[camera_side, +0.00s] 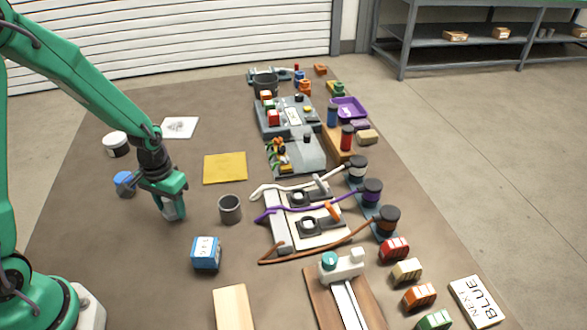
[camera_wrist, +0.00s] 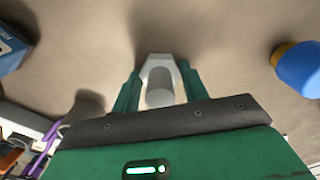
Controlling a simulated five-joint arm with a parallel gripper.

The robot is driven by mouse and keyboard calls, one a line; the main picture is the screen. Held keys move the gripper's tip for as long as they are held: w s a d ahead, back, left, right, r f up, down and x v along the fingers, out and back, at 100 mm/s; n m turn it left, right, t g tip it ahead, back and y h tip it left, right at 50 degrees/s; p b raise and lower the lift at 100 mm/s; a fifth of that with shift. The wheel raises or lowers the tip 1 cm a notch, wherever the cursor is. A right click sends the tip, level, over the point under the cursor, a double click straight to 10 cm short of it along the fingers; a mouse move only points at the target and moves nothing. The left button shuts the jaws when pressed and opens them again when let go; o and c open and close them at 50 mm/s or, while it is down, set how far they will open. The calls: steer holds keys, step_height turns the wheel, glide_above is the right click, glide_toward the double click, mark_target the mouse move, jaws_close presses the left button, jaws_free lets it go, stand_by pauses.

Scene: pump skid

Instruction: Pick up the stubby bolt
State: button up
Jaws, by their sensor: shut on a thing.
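The stubby bolt (camera_wrist: 160,80) is grey with a hexagonal head and a short, thick round shank. In the wrist view it sits between the two green fingers of my gripper (camera_wrist: 158,92), which are shut on it. In the side view my gripper (camera_side: 172,212) is low over the brown work surface, left of a dark grey cup (camera_side: 230,209). The bolt is mostly hidden by the fingers there. I cannot tell whether it touches the surface.
A blue round object (camera_side: 125,184) lies close to the left of my gripper, and a blue box (camera_side: 206,253) stands in front to the right. A yellow mat (camera_side: 225,168) lies behind. Cables and fixtures (camera_side: 305,215) crowd the right side.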

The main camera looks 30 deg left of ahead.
steer(key=shift+r, duration=0.2)
steer(key=shift+r, duration=0.85)
step_height(320, 180, up, 2)
steer(key=s+d+r, duration=0.1)
steer(key=d+r, duration=0.1)
steer(key=d, duration=0.1)
steer(key=s+d+r, duration=0.2)
steer(key=d, duration=0.2)
steer(key=s+d+r, duration=0.1)
steer(key=d+r, duration=0.2)
steer(key=shift+s+d, duration=0.35)
steer(key=shift+s, duration=0.05)
steer(key=shift+w, duration=0.1)
